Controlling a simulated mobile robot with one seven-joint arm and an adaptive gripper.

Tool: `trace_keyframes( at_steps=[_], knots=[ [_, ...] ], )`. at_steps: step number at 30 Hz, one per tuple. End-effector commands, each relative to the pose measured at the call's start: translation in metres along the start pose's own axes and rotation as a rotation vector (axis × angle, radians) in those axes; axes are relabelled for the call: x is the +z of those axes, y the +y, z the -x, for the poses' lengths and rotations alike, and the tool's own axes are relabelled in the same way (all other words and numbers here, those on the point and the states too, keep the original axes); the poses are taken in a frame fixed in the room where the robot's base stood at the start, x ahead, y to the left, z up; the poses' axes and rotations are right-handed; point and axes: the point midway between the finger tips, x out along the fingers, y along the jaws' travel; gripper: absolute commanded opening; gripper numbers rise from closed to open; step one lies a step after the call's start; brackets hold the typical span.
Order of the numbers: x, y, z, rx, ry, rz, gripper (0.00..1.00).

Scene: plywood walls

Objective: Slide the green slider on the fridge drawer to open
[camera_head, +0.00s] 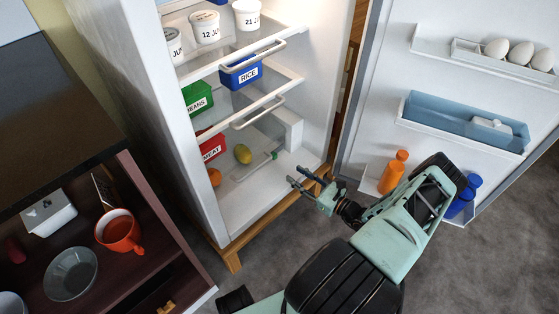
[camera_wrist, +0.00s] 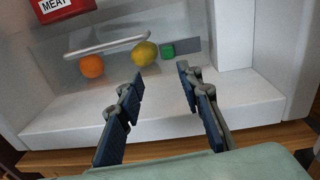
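The green slider (camera_head: 274,155) is a small green block low in the open fridge. In the wrist view it (camera_wrist: 168,50) sits on a grey strip, just right of a yellow fruit (camera_wrist: 145,54). The clear drawer front has a pale bar handle (camera_wrist: 107,44) left of the slider. My gripper (camera_head: 297,175) is at the fridge's lower opening, in front of the slider and apart from it. In the wrist view my gripper (camera_wrist: 160,73) is open, with nothing between its two dark blue fingers. The slider shows beyond the gap between the fingertips.
An orange fruit (camera_wrist: 91,66) lies left of the yellow one. A red MEAT box (camera_head: 212,147) and wire-fronted shelves are above. A white block (camera_wrist: 233,35) stands right of the slider. The open fridge door (camera_head: 385,62) holds bottles at right. The fridge floor (camera_wrist: 150,117) is clear.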

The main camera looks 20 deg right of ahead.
Motion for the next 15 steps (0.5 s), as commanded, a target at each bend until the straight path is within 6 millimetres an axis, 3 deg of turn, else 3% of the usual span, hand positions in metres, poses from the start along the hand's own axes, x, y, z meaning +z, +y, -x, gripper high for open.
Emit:
trace_keyframes(
  at_steps=[7,15],
  knots=[
    [-0.002,-0.009,-0.008,-0.059,-0.034,-0.046,0.33],
    [-0.002,-0.01,-0.058,-0.053,-0.032,-0.043,0.33]
  ],
)
